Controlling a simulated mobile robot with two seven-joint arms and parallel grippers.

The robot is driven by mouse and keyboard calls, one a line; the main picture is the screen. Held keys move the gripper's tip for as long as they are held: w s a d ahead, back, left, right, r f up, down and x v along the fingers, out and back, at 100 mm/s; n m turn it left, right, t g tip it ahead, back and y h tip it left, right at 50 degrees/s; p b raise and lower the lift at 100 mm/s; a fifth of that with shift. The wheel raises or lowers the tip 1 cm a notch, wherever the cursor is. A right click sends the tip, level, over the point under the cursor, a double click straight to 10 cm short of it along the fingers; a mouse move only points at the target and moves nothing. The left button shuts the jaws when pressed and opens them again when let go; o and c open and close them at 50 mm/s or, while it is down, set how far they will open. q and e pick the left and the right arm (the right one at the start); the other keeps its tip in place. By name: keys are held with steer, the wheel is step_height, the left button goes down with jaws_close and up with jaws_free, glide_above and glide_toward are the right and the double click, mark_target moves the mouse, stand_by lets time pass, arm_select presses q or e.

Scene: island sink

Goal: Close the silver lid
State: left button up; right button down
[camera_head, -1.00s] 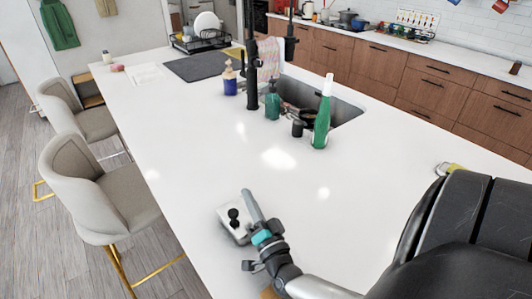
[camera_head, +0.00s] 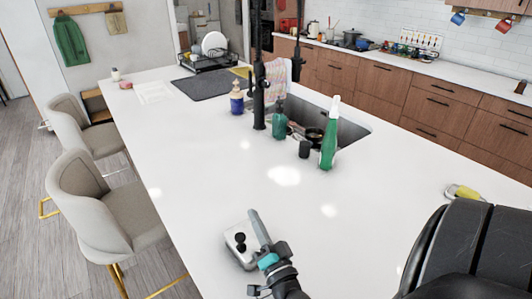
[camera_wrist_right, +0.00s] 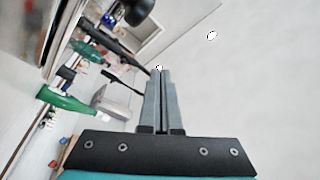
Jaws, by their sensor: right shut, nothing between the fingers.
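A small silver box (camera_head: 234,250) with black round parts on top stands on the white island counter in the head view. I cannot tell how far its lid is open. My right gripper (camera_head: 254,214) is just to the right of the box, close against it; contact is unclear. Its two fingers (camera_wrist_right: 161,72) are pressed together in the right wrist view, with nothing between them. A pale grey object (camera_wrist_right: 113,101) left of the fingers there may be the box. My left gripper is not in view.
A green spray bottle (camera_head: 329,140), a green soap bottle (camera_head: 279,123) and a black faucet (camera_head: 259,95) stand around the sink (camera_head: 352,132). A yellow-ended object (camera_head: 465,192) lies at the right edge. The counter between box and sink is clear.

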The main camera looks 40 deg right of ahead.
step_height(320, 180, up, 18)
steer(key=p, duration=0.7)
steer(key=shift+r, duration=0.2)
